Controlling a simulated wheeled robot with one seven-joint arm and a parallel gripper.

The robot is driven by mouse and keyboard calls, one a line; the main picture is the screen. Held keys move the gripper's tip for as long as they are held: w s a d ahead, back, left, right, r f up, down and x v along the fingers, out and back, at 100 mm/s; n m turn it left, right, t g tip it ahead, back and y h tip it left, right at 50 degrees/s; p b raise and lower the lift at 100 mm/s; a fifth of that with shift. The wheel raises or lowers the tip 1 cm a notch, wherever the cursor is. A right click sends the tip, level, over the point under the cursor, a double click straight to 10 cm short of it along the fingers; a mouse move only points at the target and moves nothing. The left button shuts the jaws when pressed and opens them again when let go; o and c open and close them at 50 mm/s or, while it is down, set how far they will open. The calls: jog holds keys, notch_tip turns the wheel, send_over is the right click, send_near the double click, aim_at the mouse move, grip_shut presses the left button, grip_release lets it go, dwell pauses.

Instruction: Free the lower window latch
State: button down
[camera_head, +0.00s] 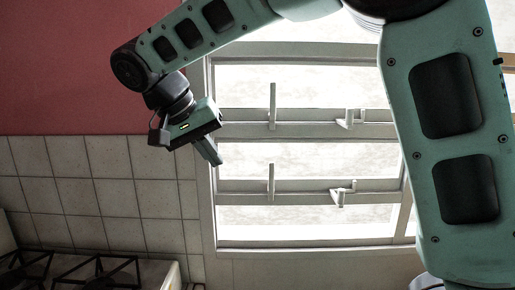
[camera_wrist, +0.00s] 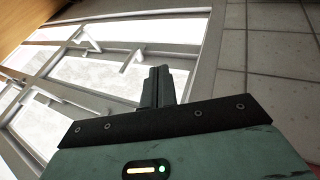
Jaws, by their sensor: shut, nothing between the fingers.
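The white window (camera_head: 300,232) has two crossrails. The lower window latch (camera_head: 341,193), a small pale hooked piece, sits on the right part of the lower rail (camera_head: 300,198) in the head view. A thin upright bar (camera_head: 271,181) stands on the same rail, left of the latch. My gripper (camera_head: 217,162) is shut and empty near the window's left frame, left of that bar and well apart from the latch. In the wrist view my gripper (camera_wrist: 160,72) points toward the frame edge. Pale fittings show left of it; I cannot tell which rail they belong to.
A similar upper latch (camera_head: 350,119) and upright bar (camera_head: 271,106) sit on the upper rail. A tiled wall (camera_head: 95,190) is left of the window, with a stove (camera_head: 90,275) below. My arm covers the window's top and right side.

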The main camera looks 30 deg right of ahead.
jog(key=r, duration=0.1)
jog(key=w+d+r+m, duration=0.1)
jog(key=r+m+h, duration=0.1)
jog(key=shift+w+d+r, duration=0.2)
jog(key=shift+w+d, duration=0.1)
jog(key=shift+f, duration=0.1)
jog(key=p, duration=0.3)
send_near(271, 182)
jog(key=w+f, duration=0.1)
jog(key=w, duration=0.1)
jog(key=w+f, duration=0.2)
jog(key=shift+w+f, duration=0.1)
jog(key=shift+f, duration=0.2)
jog(key=shift+s+d+r+p, duration=0.1)
jog(key=shift+s+d+p, duration=0.6)
jog(key=shift+d, duration=0.4)
jog(key=shift+s+d, duration=0.45)
jog(key=shift+d, duration=0.1)
